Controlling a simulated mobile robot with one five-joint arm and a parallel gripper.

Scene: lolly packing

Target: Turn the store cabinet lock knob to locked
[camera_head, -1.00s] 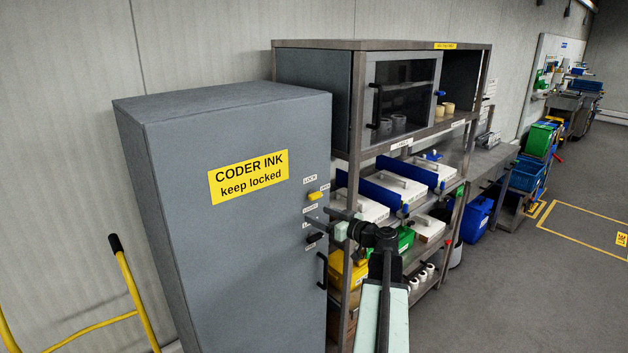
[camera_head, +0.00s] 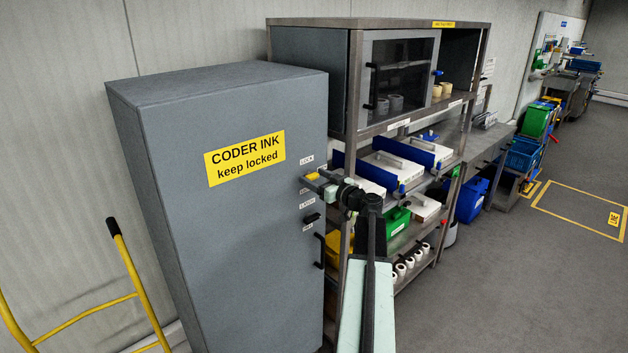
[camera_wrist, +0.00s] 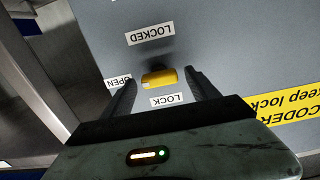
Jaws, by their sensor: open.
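The store cabinet (camera_head: 220,240) is grey, with a yellow "CODER INK keep locked" sign (camera_head: 246,158). Its yellow lock knob (camera_wrist: 158,78) lies roughly crosswise in the wrist view, one end toward the OPEN label (camera_wrist: 118,82). The LOCKED label (camera_wrist: 150,35) is above it there and the LOCK label (camera_wrist: 167,100) below. My gripper (camera_wrist: 161,75) is open, with one finger on each side of the knob's ends and a gap visible. In the head view my gripper (camera_head: 318,180) is at the cabinet's right front edge, partly covering the knob and labels.
A black switch (camera_head: 312,218) with small labels sits below the knob, and a black door handle (camera_head: 319,250) lower still. A steel shelf unit (camera_head: 352,130) stands close on the right. A yellow hand truck frame (camera_head: 131,265) is at the left.

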